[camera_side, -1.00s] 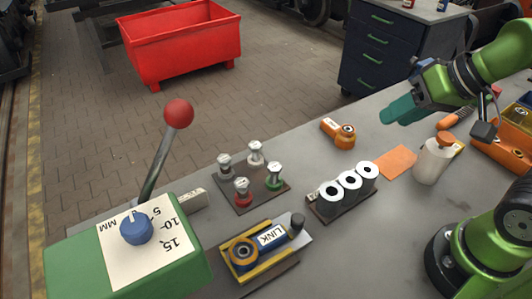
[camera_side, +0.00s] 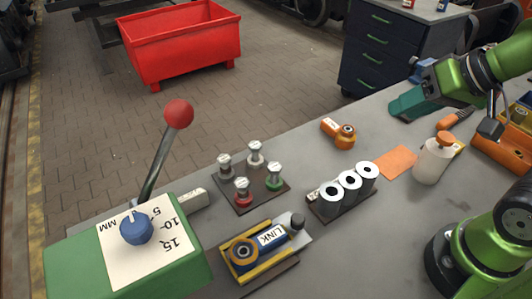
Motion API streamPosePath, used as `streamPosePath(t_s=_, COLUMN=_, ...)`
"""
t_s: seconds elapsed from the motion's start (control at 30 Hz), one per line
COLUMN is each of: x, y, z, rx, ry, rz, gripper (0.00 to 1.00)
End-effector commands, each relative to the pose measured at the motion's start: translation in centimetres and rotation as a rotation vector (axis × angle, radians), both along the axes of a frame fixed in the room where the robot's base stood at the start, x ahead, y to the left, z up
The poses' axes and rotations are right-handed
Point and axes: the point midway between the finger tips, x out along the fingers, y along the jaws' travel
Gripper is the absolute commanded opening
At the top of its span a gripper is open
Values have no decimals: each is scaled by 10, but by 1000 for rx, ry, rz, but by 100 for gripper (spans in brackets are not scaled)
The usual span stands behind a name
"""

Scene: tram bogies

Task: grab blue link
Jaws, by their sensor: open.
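The blue link (camera_side: 273,238) lies in a yellow-railed holder (camera_side: 262,269) at the front middle of the grey bench. It has a white label reading LINK and an orange ring end with a dark centre.
An orange link (camera_side: 339,132) lies mid-bench. A green box with a red-knobbed lever (camera_side: 178,114) is left. A white bottle (camera_side: 433,160) stands right.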

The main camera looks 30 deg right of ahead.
Motion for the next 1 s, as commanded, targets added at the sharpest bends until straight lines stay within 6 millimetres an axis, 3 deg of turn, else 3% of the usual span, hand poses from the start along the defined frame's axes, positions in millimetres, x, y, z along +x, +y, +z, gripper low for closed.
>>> streamPosePath(t_s=0.2, x=0, y=0, z=0, rx=0, ry=0, rz=0, gripper=43)
streamPosePath(t_s=0.5, x=0, y=0, z=0, rx=0, ry=0, rz=0, gripper=89)
streamPosePath(t_s=0.8, x=0, y=3, z=0, rx=0, ry=1, rz=13, gripper=89)
streamPosePath(t_s=0.87, x=0, y=11, z=-7, rx=-1, ry=31, rz=45, gripper=89)
streamPosePath(t_s=1.0, x=15, y=46, z=-15, rx=-37, ry=115, rz=190, gripper=89)
